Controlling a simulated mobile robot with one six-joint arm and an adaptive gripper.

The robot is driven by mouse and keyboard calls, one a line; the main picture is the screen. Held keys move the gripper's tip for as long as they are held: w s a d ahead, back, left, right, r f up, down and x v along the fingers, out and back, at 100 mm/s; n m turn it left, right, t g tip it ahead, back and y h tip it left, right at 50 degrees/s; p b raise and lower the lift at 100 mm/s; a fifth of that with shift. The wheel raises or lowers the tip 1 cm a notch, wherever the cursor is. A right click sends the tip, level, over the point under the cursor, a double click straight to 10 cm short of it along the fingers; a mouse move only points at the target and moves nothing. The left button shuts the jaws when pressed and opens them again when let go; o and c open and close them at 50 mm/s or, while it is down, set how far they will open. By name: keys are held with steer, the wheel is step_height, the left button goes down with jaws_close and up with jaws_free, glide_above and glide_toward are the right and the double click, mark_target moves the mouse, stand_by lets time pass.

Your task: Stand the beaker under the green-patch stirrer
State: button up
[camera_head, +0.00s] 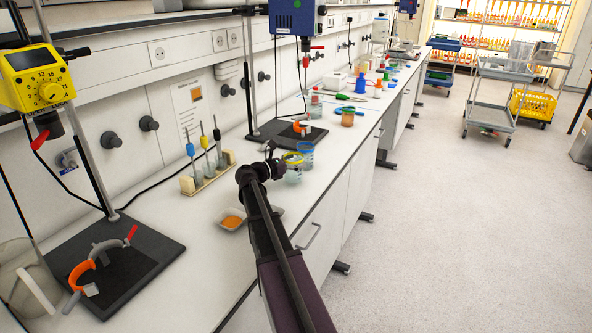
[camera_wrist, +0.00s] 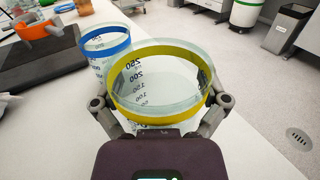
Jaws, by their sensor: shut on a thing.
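A clear beaker with a yellow band (camera_wrist: 160,112) is between the fingers of my gripper (camera_wrist: 162,100), which is shut on it. The beaker looks upright; I cannot tell whether its base touches the bench. In the head view it (camera_head: 293,160) is just beyond my gripper (camera_head: 280,165). A blue-banded beaker (camera_wrist: 105,42) stands close behind it; I cannot tell if they touch. The blue stirrer with a green patch (camera_head: 291,17) hangs on a stand behind and above, over a dark base plate (camera_head: 268,134). An orange clamp (camera_head: 301,127) is on that plate.
A yellow stirrer (camera_head: 37,78) stands over another dark plate (camera_head: 150,262) at left. A rack with several tools (camera_head: 208,176) and a dish of orange powder (camera_head: 231,219) are near my arm. The bench edge is at right.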

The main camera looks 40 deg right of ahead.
steer(key=shift+f+b, duration=0.6)
steer(key=shift+f, duration=0.3)
steer(key=shift+f, duration=0.2)
steer(key=o, duration=0.9)
steer(key=shift+o, duration=0.2)
steer(key=shift+r, duration=0.2)
steer(key=a, duration=0.4)
steer(key=w+a, duration=0.1)
steer(key=a, duration=0.7)
steer(key=shift+w, duration=0.25)
